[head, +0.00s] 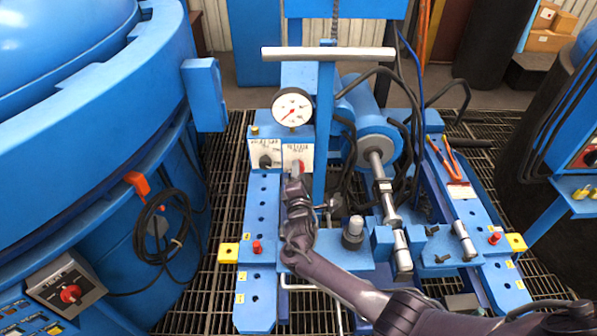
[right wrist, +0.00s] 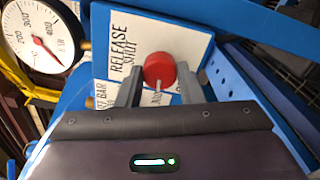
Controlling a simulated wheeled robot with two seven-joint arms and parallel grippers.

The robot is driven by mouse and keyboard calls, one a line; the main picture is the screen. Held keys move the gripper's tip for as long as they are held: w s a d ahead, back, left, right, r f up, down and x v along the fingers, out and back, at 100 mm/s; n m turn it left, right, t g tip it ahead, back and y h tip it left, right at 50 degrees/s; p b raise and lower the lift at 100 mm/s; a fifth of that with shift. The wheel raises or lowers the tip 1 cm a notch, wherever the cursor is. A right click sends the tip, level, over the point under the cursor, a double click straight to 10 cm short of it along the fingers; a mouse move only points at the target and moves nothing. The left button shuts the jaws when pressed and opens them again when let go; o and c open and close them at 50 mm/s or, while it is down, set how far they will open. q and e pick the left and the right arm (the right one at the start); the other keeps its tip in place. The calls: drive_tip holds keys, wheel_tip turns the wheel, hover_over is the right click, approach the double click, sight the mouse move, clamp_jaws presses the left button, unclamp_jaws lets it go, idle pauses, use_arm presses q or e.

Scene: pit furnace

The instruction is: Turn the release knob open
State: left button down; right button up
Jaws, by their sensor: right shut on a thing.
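The red release knob (right wrist: 158,68) sits on a white plate (right wrist: 130,45) lettered "RELEASE SHUT" in the right wrist view. A pale mark shows on the knob's lower part. My right gripper (right wrist: 159,84) has one finger on each side of the knob and is shut on it. In the head view, a little of the knob's red (head: 300,165) shows just beyond my right gripper (head: 298,178), which hides the rest. My left gripper is in neither view.
A round gauge (head: 292,108) stands above the plates. A dark knob (head: 266,161) is on the plate to the left. A blue post with a pale crossbar (head: 330,54) rises close on the right. Black hoses and a cylinder (head: 372,147) lie further right.

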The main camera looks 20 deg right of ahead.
drive_tip(key=shift+n, duration=0.7)
drive_tip(key=o, duration=1)
drive_tip(key=shift+c, duration=0.2)
drive_tip(key=p+v, duration=0.1)
drive_tip(key=v, duration=0.6)
drive_tip(key=shift+s, duration=0.4)
drive_tip(key=shift+a+f, duration=0.1)
